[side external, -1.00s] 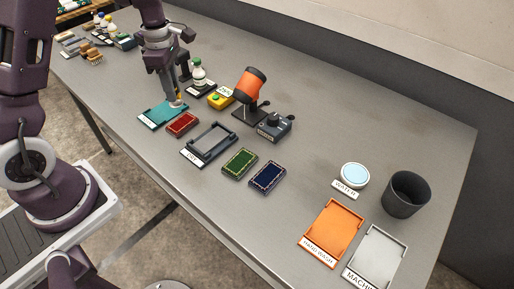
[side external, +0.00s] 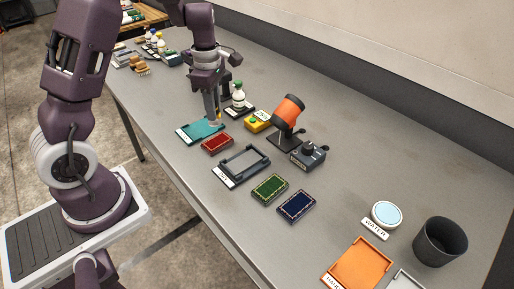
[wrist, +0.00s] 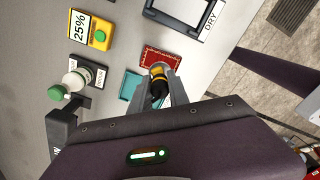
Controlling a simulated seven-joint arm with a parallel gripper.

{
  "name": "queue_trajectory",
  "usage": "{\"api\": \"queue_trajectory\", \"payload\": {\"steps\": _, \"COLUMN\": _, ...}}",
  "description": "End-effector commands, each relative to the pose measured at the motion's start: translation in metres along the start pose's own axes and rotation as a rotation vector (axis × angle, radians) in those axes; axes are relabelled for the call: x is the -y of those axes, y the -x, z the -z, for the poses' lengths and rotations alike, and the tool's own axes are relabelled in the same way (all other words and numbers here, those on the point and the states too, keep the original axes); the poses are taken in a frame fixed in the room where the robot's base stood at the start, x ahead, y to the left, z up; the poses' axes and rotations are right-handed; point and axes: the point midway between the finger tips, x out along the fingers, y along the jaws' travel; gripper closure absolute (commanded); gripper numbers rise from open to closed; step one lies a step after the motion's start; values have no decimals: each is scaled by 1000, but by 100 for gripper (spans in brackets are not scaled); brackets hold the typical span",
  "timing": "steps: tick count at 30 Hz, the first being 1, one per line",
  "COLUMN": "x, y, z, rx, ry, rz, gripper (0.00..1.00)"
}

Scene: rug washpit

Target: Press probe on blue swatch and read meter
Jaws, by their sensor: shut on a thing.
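The dark blue swatch (side external: 297,206) lies flat on the table, right of the green swatch. The yellow meter (side external: 257,127) stands behind the red swatch. In the wrist view the meter (wrist: 103,43) has a green patch and a white panel reading 25%. My gripper (side external: 216,121) points down over the right part of the teal tray, away from the blue swatch. In the wrist view my gripper (wrist: 160,80) is shut on a black and yellow piece (wrist: 158,88), apparently the probe. Its lower end is hidden, so I cannot tell whether it touches the tray.
The teal tray (side external: 190,134), red swatch (side external: 217,143), DRY frame (side external: 226,174) and green swatch (side external: 270,189) line the front. An orange-headed stand (side external: 288,109), grey knob box (side external: 308,153) and white bottle (side external: 238,99) stand behind. A water dish (side external: 387,214) and dark cup (side external: 440,241) are right.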

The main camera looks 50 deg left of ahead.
Motion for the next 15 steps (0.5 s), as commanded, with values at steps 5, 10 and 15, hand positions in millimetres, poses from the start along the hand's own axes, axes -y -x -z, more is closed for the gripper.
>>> {"api": "queue_trajectory", "payload": {"steps": 5, "x": 10, "y": 0, "z": -45, "rx": 1, "ry": -120, "rz": -1, "gripper": 100}}
{"api": "queue_trajectory", "payload": {"steps": 10, "x": 40, "y": 0, "z": -121, "rx": 0, "ry": -327, "rz": -1, "gripper": 100}}
{"api": "queue_trajectory", "payload": {"steps": 15, "x": 96, "y": 1, "z": -198, "rx": 0, "ry": -559, "rz": -1, "gripper": 100}}
